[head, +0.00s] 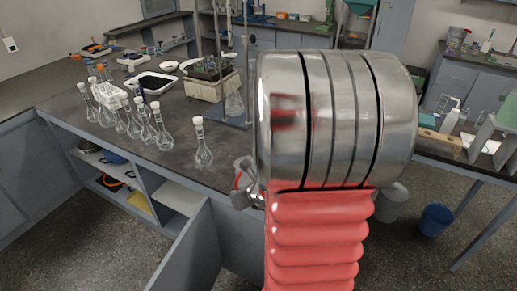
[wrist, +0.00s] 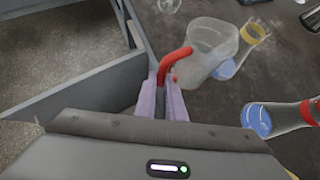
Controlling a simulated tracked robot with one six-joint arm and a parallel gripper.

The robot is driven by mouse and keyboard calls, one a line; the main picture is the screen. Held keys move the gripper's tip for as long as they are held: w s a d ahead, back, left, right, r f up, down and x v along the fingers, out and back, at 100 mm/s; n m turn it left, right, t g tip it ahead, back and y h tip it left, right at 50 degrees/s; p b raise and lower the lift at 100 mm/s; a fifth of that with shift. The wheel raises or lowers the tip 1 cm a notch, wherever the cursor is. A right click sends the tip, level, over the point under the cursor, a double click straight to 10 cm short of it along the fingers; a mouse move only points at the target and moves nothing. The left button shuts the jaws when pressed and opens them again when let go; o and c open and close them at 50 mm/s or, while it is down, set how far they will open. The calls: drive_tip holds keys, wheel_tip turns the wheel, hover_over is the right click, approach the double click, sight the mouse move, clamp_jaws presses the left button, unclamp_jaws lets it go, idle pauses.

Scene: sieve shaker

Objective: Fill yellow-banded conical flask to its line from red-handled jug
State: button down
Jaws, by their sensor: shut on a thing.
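In the wrist view my gripper (wrist: 161,92) is shut on the red handle of a clear jug (wrist: 210,45). The jug is held in front of the yellow-banded flask (wrist: 255,31) and hides part of it. Blue shows low in that flask; its fill line cannot be made out. I cannot tell how far the jug is tilted, how much it holds, or whether liquid is leaving it. In the head view my gripper (head: 246,190) shows only in part beside my arm, with a bit of red at it; the jug and the yellow-banded flask are mostly hidden there.
A red-banded flask (wrist: 258,120) with blue inside stands close at right in the wrist view. Several clear volumetric flasks (head: 204,150) stand on the dark bench at left in the head view. A stand with a boxy device (head: 212,85) is behind them.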

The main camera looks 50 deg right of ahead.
sight(241, 172)
drive_tip(key=shift+s, duration=0.15)
drive_tip(key=shift+d, duration=0.1)
drive_tip(key=shift+w+d+r+m+g+y, duration=0.2)
drive_tip(key=shift+d+r+y, duration=0.15)
drive_tip(key=shift+r+y, duration=0.25)
drive_tip(key=shift+w+d+r+m+g+y, duration=0.1)
drive_tip(key=shift+d+r+m+g+y, duration=0.2)
drive_tip(key=shift+r, duration=0.5)
drive_tip(key=shift+w+d+r+m+g+y, duration=0.2)
drive_tip(key=shift+d+r+y, duration=0.25)
drive_tip(key=shift+r, duration=0.2)
drive_tip(key=shift+w+d+r+m+g+y, duration=0.2)
drive_tip(key=shift+d+r+y, duration=0.2)
drive_tip(key=shift+r, duration=0.2)
drive_tip(key=shift+w+d+r+m+g+y, duration=0.1)
drive_tip(key=shift+d+r+g+y, duration=0.1)
drive_tip(key=shift+d+r+y, duration=0.35)
drive_tip(key=shift+m+g+y, duration=0.3)
drive_tip(key=shift+y, duration=0.5)
drive_tip(key=r, duration=0.1)
drive_tip(key=d+r, duration=0.1)
drive_tip(key=r, duration=0.2)
drive_tip(key=shift+w+d+p, duration=0.3)
drive_tip(key=shift+w+d, duration=0.05)
drive_tip(key=shift+w+d+r+m+y, duration=0.1)
drive_tip(key=shift+d+r+m+y, duration=0.05)
drive_tip(key=shift+d+r+y, duration=0.3)
drive_tip(key=shift+w+d+r+m+y, duration=0.15)
drive_tip(key=shift+r+y, duration=0.1)
drive_tip(key=shift+r, duration=0.25)
